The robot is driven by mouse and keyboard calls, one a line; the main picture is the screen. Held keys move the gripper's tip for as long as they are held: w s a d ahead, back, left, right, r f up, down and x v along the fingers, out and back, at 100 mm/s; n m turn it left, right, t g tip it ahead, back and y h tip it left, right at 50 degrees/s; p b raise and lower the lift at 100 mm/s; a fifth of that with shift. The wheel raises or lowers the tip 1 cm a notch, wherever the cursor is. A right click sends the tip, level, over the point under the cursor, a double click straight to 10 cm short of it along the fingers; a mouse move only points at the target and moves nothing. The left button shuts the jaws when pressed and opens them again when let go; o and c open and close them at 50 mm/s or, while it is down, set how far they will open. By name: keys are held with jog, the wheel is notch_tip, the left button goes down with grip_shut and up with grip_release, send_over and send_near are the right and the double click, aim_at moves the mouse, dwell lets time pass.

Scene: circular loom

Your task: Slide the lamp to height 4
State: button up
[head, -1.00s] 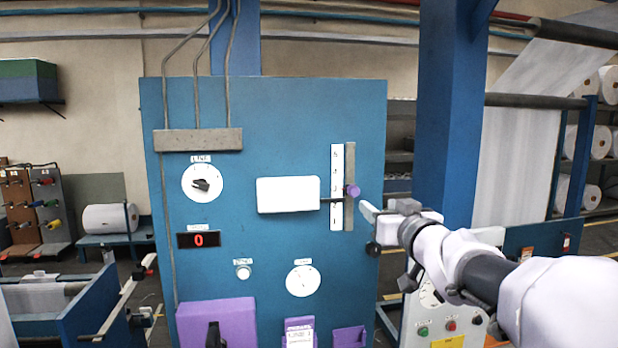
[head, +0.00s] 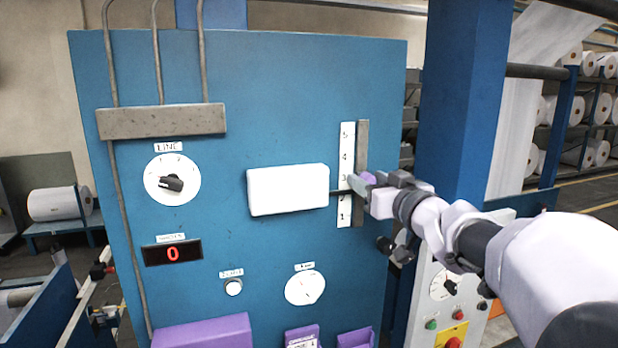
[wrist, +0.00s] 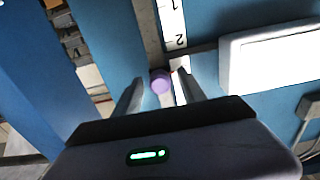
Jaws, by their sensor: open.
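The lamp (head: 288,189) is a white box on the blue panel, left of a numbered scale (head: 346,150) running from 1 at the bottom to 5 at the top. Its thin arm crosses the scale near 2. A purple knob (head: 369,178) sits on the grey slide rail (head: 361,145), partly hidden by my gripper (head: 362,187) in the head view. In the wrist view my gripper (wrist: 160,90) is open, with the knob (wrist: 160,82) between its two fingers. I cannot tell whether a finger touches it. The lamp (wrist: 270,57) shows at right there.
The panel also carries a line dial (head: 172,180), a red display reading 0 (head: 172,252), a small button (head: 233,287) and a gauge (head: 305,288). Purple holders (head: 205,332) jut out below. A blue column (head: 462,110) stands close to the right, behind my arm.

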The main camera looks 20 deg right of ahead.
grip_shut()
jog(key=shift+r, duration=0.1)
dwell(1.2)
